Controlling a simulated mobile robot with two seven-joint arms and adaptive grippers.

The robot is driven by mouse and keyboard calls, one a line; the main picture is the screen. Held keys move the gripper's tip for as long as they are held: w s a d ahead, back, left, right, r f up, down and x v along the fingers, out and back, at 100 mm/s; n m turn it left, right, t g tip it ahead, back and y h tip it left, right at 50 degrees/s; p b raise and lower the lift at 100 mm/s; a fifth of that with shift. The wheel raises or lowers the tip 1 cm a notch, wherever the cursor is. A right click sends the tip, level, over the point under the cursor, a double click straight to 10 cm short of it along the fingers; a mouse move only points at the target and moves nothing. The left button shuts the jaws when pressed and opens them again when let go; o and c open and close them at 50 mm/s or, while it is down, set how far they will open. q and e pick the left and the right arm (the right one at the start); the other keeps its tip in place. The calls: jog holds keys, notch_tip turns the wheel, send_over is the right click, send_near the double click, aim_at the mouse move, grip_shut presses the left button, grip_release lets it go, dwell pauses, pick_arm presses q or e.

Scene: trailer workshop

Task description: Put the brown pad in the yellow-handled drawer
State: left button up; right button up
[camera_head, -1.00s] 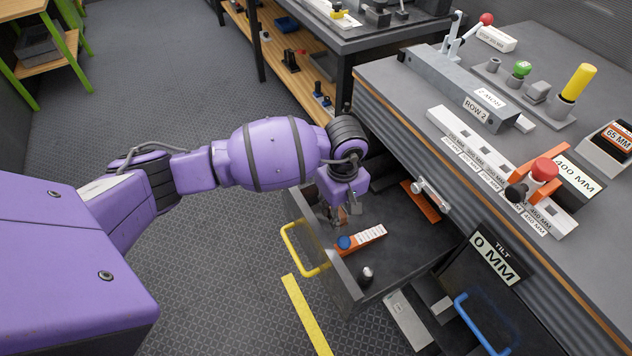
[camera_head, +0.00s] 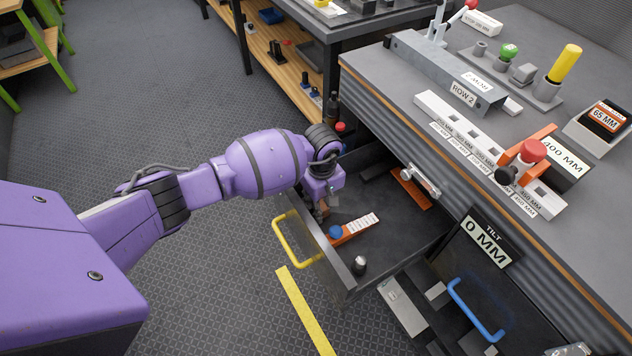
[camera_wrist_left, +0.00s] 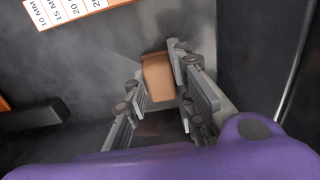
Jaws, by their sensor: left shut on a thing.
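The brown pad (camera_wrist_left: 158,80) shows between the fingers in the left wrist view. My left gripper (camera_head: 324,200) is shut on it. In the head view the gripper points down inside the open drawer (camera_head: 385,240), near its left end by the wall with the yellow handle (camera_head: 298,240). The pad is small and mostly hidden by the fingers there. In the wrist view the dark drawer floor lies behind the pad; I cannot tell whether the pad touches it. My right gripper is not in view.
The drawer also holds an orange piece with a white scale and blue knob (camera_head: 352,230), a small dark knob (camera_head: 359,265) and another orange piece (camera_head: 411,189). A blue-handled drawer (camera_head: 475,310) is at lower right. The workbench (camera_head: 395,85) rises above the drawer.

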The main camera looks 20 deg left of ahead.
aim_at(321, 203)
pick_arm(q)
jog(key=shift+f, duration=0.1)
jog(key=o, duration=1)
notch_tip(321, 203, up, 12)
jog(key=shift+d+r, duration=0.1)
jog(key=shift+r, duration=0.15)
jog(key=shift+w+p, duration=0.1)
jog(key=shift+p, duration=0.2)
